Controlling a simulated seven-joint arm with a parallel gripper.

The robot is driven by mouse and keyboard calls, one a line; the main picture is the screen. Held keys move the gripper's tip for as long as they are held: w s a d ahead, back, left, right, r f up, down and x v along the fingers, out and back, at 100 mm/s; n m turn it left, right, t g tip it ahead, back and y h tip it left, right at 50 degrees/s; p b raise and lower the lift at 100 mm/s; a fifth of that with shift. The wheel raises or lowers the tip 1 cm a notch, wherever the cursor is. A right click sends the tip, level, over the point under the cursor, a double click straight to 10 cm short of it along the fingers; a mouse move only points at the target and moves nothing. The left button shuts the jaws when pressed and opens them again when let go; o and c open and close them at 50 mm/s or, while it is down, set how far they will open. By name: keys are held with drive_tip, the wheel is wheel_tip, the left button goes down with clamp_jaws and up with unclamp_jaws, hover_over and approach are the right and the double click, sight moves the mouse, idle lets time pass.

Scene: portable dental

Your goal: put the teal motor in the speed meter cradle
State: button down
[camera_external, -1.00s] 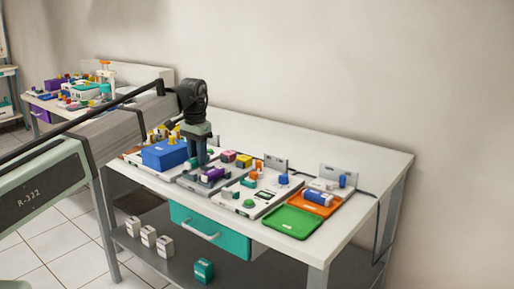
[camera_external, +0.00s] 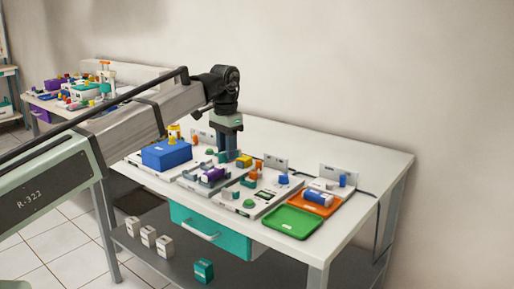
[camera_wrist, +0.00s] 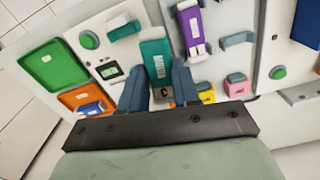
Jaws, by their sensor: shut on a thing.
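The teal motor (camera_wrist: 156,52) has a white label and sits between the fingers of my gripper (camera_wrist: 160,88) in the wrist view. The gripper is shut on it. In the external view my gripper (camera_external: 228,157) points down over the middle of the bench, and I cannot make out the motor clearly there. A teal cradle (camera_wrist: 122,28), beside a small display (camera_wrist: 108,71) on a white board, appears to be the speed meter cradle. It lies up and left of the held motor in the wrist view.
A purple motor (camera_wrist: 190,28) lies in a holder just right of the held motor. A pink block (camera_wrist: 237,86) and yellow pieces stand nearby. A green tray (camera_external: 291,222) and an orange tray (camera_external: 330,206) holding a blue cylinder (camera_external: 317,198) are right. A blue bin (camera_external: 165,154) is left.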

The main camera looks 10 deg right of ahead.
drive_tip(key=s+d+f, duration=0.1)
drive_tip(key=s, duration=0.1)
drive_tip(key=s+d+f, duration=0.1)
drive_tip(key=s+d, duration=0.1)
drive_tip(key=shift+f, duration=0.2)
drive_tip(key=shift+w+d+n, duration=0.1)
drive_tip(key=shift+w+n, duration=0.15)
drive_tip(key=shift+n, duration=0.65)
drive_tip(key=shift+f, duration=0.15)
drive_tip(key=shift+f, duration=2.1)
drive_tip(key=shift+f, duration=0.1)
drive_tip(key=c, duration=0.7)
unclamp_jaws()
drive_tip(key=shift+c, duration=0.2)
